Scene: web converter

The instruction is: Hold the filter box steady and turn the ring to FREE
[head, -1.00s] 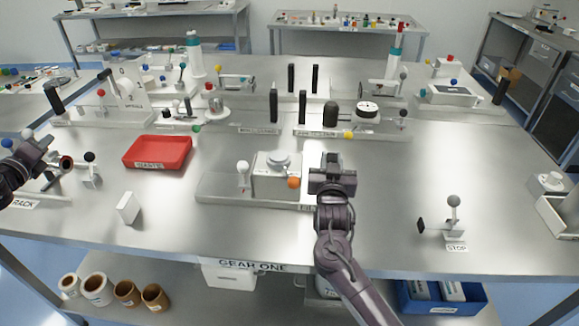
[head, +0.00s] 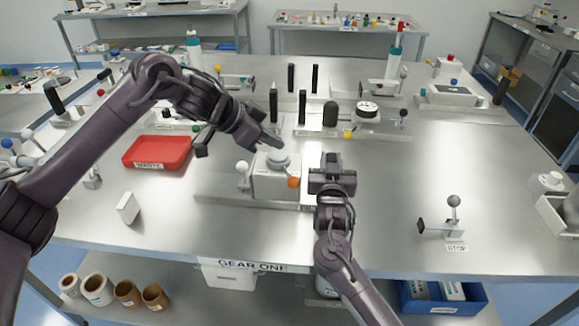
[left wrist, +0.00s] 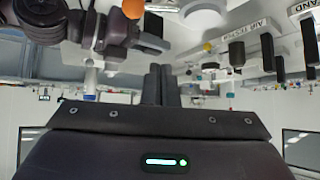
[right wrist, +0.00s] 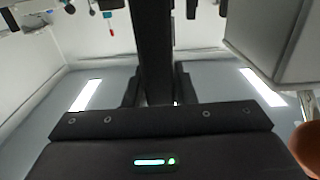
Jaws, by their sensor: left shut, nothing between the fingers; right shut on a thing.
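The filter box appears to be the light grey box (head: 275,184) on a flat base in the middle of the table. A round grey ring or knob (head: 278,158) sits on its top and an orange ball (head: 293,182) at its front right. My right gripper (head: 332,172) is just right of the box, shut on a dark upright bar, which shows between its fingers in the right wrist view (right wrist: 152,45). My left gripper (head: 268,140) is shut and empty, just behind and above the ring. Its closed fingers show in the left wrist view (left wrist: 161,85).
A white-knobbed post (head: 242,172) stands left of the box on the same base. A red waste tray (head: 157,152) lies further left, partly below my left arm. Dark upright handles (head: 302,106) stand behind the box. The table right of my right gripper is clear up to the STOP lever (head: 453,215).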

